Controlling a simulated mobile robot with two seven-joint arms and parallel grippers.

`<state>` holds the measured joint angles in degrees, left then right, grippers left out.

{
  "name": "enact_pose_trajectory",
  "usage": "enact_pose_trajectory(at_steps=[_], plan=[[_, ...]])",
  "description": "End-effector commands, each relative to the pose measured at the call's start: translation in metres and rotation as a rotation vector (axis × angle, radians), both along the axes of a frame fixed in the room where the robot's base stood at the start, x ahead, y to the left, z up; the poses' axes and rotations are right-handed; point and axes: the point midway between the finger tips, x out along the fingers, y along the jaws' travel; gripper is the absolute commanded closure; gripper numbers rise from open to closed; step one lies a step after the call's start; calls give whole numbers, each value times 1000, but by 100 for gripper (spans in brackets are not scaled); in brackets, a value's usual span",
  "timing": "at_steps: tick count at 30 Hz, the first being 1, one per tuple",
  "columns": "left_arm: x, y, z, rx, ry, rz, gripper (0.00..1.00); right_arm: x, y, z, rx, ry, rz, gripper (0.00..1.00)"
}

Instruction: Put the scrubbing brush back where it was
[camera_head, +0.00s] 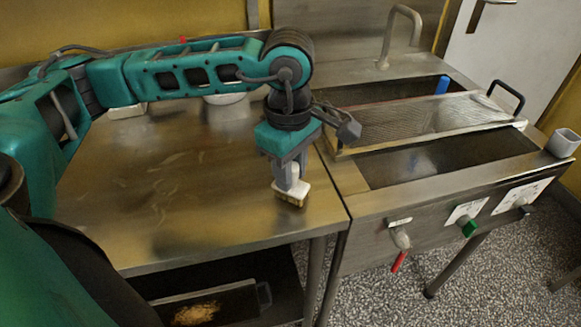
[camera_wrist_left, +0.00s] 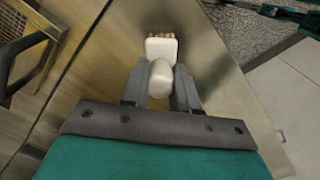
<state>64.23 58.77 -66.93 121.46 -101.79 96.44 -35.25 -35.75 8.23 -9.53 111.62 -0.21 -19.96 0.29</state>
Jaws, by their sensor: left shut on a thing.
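The scrubbing brush (camera_head: 292,193) is white with tan bristles pointing down. My left gripper (camera_head: 292,178) is shut on its handle, over the right front part of the steel table (camera_head: 170,190). The brush also shows in the left wrist view (camera_wrist_left: 161,47), with its rounded handle between the two fingers of the gripper (camera_wrist_left: 160,88). I cannot tell whether the bristles touch the table. My right gripper is not in view.
A mesh tray (camera_head: 420,120) with black handles lies across the sink unit (camera_head: 350,200) to the right. A grey cup (camera_head: 563,142) stands at its right end. A white bowl (camera_head: 226,98) and a pale block (camera_head: 127,111) sit at the table's back. The table's middle is clear.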

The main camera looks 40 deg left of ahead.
Motion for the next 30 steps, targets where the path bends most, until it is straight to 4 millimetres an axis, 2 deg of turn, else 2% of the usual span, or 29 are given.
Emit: enact_pose_trajectory(at_steps=[2, 3, 10, 17, 22, 30], plan=[[0, 0, -5, 0, 0, 0, 100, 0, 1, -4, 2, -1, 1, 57], [0, 0, -3, 0, 0, 0, 69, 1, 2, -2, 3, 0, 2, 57], [0, 0, -2, 0, 0, -1, 47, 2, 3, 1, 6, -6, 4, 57], [0, 0, -2, 0, 0, -1, 46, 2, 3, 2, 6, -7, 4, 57], [1, 0, 8, -1, -3, -1, 46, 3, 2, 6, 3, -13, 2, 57], [0, 0, 65, -2, -7, -1, 46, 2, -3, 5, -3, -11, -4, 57]])
